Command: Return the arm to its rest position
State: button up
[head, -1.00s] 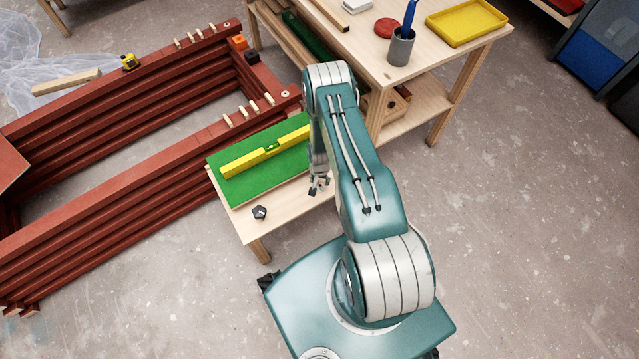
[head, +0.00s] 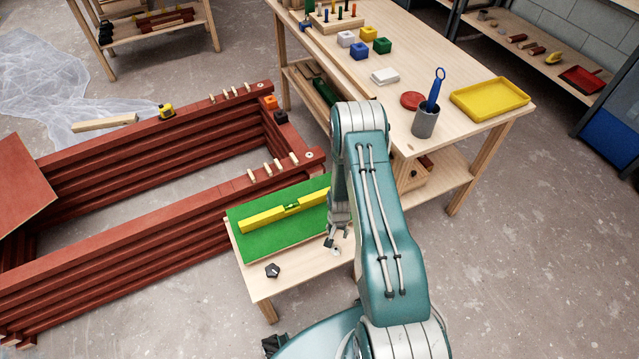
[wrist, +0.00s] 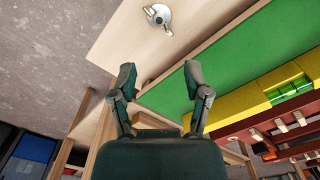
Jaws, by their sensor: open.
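My arm (head: 380,215) reaches forward from my body and bends down at its far end. My gripper (head: 333,241) hangs over the right part of a low wooden table. In the wrist view my gripper (wrist: 160,78) shows two dark fingers spread apart with nothing between them. A small silver fitting (wrist: 157,17) lies on bare wood beyond the fingertips. A green mat (head: 255,238) with a yellow level (head: 270,218) lies beside the gripper, to its left in the head view.
Red stacked battens (head: 130,230) fill the left. A workbench (head: 480,130) stands behind the arm, with a grey cup (head: 424,122) and yellow tray (head: 491,99). Floor at the right (head: 550,250) is clear.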

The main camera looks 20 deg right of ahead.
jog(key=shift+w+r, duration=0.1)
jog(key=w+a+r+n+t, duration=0.1)
jog(key=w+a+r+n, duration=0.15)
jog(key=r, duration=1.55)
jog(key=w+a+r+n+t, duration=0.1)
jog(key=a+r+t, duration=0.15)
jog(key=r, duration=1.45)
jog(key=s+a+r+n, duration=0.1)
jog(key=s+a+r, duration=0.1)
jog(key=s+r, duration=0.35)
jog(key=s+a+r+n, duration=0.1)
jog(key=s+a+r, duration=0.2)
jog(key=r, duration=0.6)
jog(key=s+a+r+n+t, duration=0.1)
jog(key=s+r, duration=0.2)
jog(key=s, duration=0.4)
jog(key=s+a+r+n+t, duration=0.1)
jog(key=s+r, duration=0.2)
jog(key=s, duration=0.4)
jog(key=shift+s+a+r+n, duration=0.25)
jog(key=shift+a+n, duration=0.1)
jog(key=shift+a, duration=0.05)
